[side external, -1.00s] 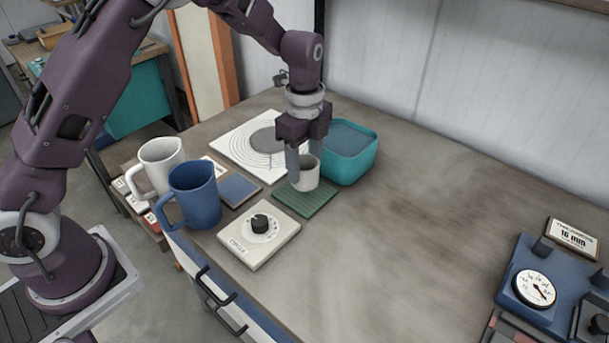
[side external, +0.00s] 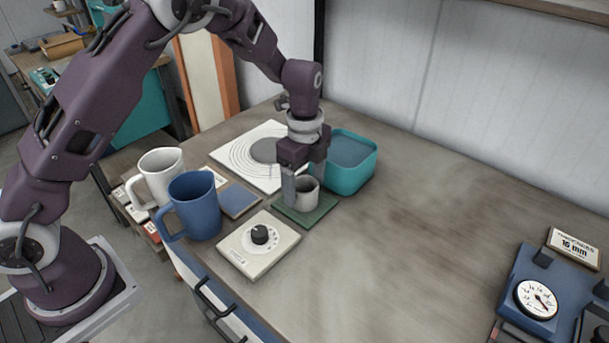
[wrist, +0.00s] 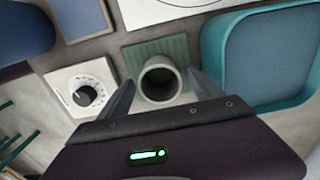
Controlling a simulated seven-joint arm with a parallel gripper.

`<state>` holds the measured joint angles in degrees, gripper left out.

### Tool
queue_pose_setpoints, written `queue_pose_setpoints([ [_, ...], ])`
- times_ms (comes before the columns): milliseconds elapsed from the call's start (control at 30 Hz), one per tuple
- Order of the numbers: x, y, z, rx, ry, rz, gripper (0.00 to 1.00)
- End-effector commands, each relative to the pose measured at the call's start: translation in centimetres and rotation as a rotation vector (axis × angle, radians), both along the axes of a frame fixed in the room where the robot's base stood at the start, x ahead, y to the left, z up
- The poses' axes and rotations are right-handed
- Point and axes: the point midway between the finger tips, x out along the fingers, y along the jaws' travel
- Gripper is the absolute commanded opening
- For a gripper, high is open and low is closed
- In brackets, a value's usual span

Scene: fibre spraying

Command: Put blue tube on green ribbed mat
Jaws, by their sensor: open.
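A pale grey, open-topped tube (side external: 308,187) stands upright on the green ribbed mat (side external: 325,209). No blue tube shows in either view. My gripper (side external: 304,193) is open, pointing down, with its fingers at either side of the tube. In the wrist view the tube (wrist: 160,80) appears between the two spread fingers of my gripper (wrist: 160,84), its dark mouth facing the camera. The green mat (wrist: 143,50) shows around it there. Small gaps seem to part the fingers from the tube, but contact is hard to judge.
A teal bin (side external: 352,175) stands close behind the mat. A white board with rings (side external: 240,160), a flat blue pad (side external: 238,199), a dial box (side external: 260,245), a blue mug (side external: 195,205) and a white mug (side external: 158,175) lie leftward. The right-hand bench is mostly clear before a gauge (side external: 538,298).

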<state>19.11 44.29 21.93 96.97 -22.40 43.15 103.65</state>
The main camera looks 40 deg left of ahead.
Motion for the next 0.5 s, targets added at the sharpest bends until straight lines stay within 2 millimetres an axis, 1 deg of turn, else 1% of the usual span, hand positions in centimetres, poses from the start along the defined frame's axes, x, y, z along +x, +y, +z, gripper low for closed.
queue_pose_setpoints([
  [67, 0.2, -0.1, 1.4, -0.003, -0.005, -0.001, 0.75],
  [300, 0.2, 0.0, 8.0, -0.002, -0.008, -0.002, 0.75],
  [400, 0.1, 0.0, 10.1, -0.001, -0.005, -0.001, 0.75],
  [500, 0.1, 0.0, 11.3, -0.001, -0.002, 0.0, 0.75],
])
